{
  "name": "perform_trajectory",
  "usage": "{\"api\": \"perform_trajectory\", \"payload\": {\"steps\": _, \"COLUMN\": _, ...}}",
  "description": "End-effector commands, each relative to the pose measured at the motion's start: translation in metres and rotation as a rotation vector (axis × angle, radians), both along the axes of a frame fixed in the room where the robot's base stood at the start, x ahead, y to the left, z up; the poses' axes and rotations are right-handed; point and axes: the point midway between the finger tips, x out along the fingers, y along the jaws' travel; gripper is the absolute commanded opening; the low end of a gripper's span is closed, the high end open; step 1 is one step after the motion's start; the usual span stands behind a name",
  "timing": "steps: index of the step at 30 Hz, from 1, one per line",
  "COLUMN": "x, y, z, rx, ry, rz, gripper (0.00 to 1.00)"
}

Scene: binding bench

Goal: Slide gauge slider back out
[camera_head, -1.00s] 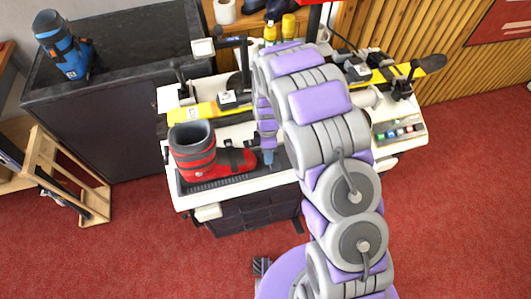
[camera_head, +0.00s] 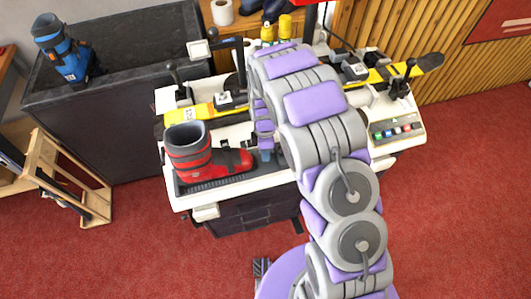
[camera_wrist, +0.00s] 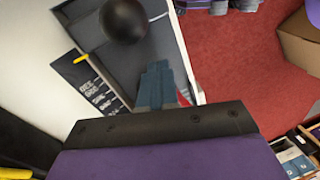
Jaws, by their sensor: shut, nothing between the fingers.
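My gripper (camera_wrist: 158,72) is shut and empty, its blue-grey fingers together in the wrist view. They point at a grey recessed tray, close below a round black knob (camera_wrist: 124,20). A gap seems to show between fingertips and knob, but I cannot tell the depth. Left of them is a dark scale plate (camera_wrist: 90,84) with white lettering and a yellow pointer (camera_wrist: 82,58). I cannot tell for sure which part is the gauge slider. In the head view my gripper (camera_head: 265,154) is over the bench front, right of a red boot (camera_head: 205,160); my arm hides much behind it.
The white bench (camera_head: 190,200) carries a yellow ski (camera_head: 195,112) in clamps and a button panel (camera_head: 395,129) at right. Red floor (camera_head: 450,220) is clear at right.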

Motion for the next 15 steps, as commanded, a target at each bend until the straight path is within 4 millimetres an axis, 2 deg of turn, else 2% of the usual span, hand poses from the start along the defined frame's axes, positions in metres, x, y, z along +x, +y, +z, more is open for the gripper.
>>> {"api": "perform_trajectory", "payload": {"steps": 2, "x": 0.0, "y": 0.001, "z": -0.0002, "rx": -0.001, "ry": 0.0, "rz": 0.001, "gripper": 0.08}}
{"api": "perform_trajectory", "payload": {"steps": 15, "x": 0.0001, "y": -0.0027, "z": 0.0004, "rx": 0.003, "ry": -0.001, "rz": 0.0, "gripper": 0.5}}
